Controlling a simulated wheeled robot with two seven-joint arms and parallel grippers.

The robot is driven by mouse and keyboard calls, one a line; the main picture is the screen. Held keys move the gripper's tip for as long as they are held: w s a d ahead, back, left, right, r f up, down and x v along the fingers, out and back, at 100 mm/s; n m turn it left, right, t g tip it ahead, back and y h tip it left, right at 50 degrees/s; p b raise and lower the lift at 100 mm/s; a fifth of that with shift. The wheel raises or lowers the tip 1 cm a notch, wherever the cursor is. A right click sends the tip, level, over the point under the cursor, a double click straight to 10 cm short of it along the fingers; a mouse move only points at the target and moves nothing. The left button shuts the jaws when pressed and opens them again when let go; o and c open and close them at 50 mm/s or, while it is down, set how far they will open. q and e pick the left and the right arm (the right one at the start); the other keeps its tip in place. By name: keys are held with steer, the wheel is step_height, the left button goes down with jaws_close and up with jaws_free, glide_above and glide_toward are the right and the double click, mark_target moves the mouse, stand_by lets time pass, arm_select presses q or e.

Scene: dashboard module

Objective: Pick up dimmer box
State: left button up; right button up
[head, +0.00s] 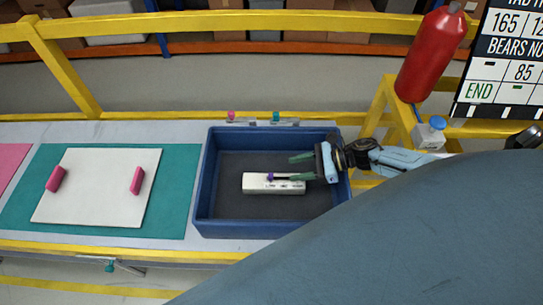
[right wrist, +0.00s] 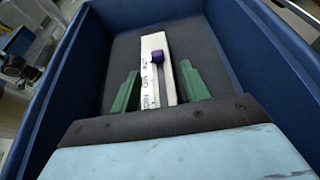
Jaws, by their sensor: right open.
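The dimmer box (head: 258,184) is a long white box with dark lettering and a small purple knob. It lies flat on the dark floor of a blue bin (head: 203,195). My right gripper (head: 302,167) reaches into the bin from the right, with its green fingers apart. In the right wrist view the dimmer box (right wrist: 154,52) runs lengthwise between the open fingers (right wrist: 157,88), with the purple knob on top. A gap shows between each finger and the box. In the head view the near finger overlaps the box's right part. My left gripper is not in view.
Left of the bin, a white panel (head: 98,195) with two pink handles lies on a teal mat (head: 185,165). Yellow rails (head: 150,25) run behind the table. A red cylinder (head: 430,55) stands at the back right.

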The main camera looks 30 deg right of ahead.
mark_target(272, 175)
steer(key=x, duration=0.6)
steer(key=shift+a+f+p, duration=0.1)
steer(key=shift+a+p, duration=0.3)
steer(key=shift+a, duration=0.05)
jaws_close()
